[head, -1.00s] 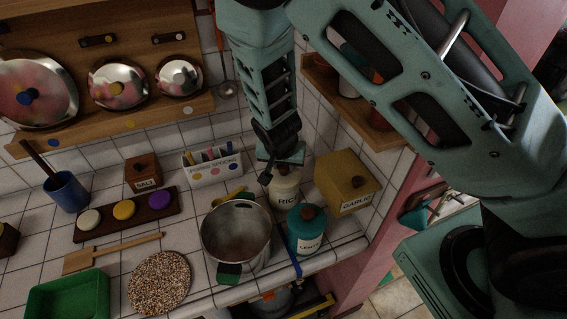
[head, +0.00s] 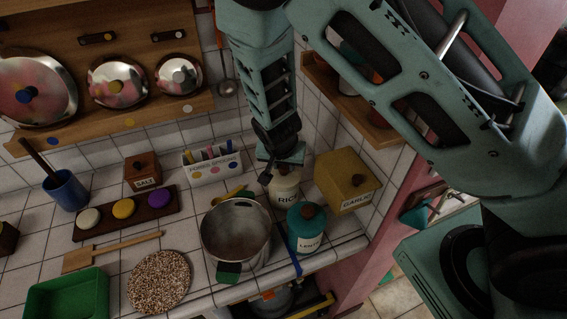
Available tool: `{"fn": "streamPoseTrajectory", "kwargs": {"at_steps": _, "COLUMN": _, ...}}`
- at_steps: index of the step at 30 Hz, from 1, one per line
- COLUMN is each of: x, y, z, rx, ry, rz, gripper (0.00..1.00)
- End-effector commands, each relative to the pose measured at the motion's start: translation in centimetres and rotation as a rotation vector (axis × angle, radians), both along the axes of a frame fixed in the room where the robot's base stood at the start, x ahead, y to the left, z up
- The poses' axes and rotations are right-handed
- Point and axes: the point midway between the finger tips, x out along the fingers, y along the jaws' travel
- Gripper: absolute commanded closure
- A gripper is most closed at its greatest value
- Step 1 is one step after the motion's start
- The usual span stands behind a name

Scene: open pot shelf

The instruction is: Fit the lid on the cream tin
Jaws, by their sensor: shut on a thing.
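The cream tin (head: 286,197), lettered RICE, stands on the tiled counter behind the teal lentils tin and to the right of the steel pot. My gripper (head: 284,168) points down right over the tin's top. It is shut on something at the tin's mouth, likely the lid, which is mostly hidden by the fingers. I cannot tell whether the lid sits level or touches the rim all round.
The steel pot (head: 236,238), the teal lentils tin (head: 307,228) and the yellow garlic box (head: 347,181) crowd the cream tin. A wooden shelf (head: 350,105) is on the right wall.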

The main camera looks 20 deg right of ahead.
Motion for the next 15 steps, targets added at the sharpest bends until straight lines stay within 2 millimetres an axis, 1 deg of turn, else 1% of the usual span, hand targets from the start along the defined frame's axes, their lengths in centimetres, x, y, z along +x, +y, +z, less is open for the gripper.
{"fn": "streamPoseTrajectory", "kwargs": {"at_steps": 1, "x": -0.08, "y": -0.01, "z": -0.18, "rx": -0.001, "ry": 0.003, "rz": 0.000, "gripper": 0.62}}
{"fn": "streamPoseTrajectory", "kwargs": {"at_steps": 3, "x": -0.09, "y": -0.01, "z": -0.17, "rx": -0.001, "ry": 0.003, "rz": 0.000, "gripper": 0.45}}
{"fn": "streamPoseTrajectory", "kwargs": {"at_steps": 11, "x": -0.07, "y": 0.00, "z": -0.10, "rx": -0.001, "ry": 0.002, "rz": 0.001, "gripper": 0.45}}
{"fn": "streamPoseTrajectory", "kwargs": {"at_steps": 15, "x": -0.23, "y": 0.21, "z": 0.51, "rx": 0.000, "ry": -0.001, "rz": 0.002, "gripper": 0.45}}
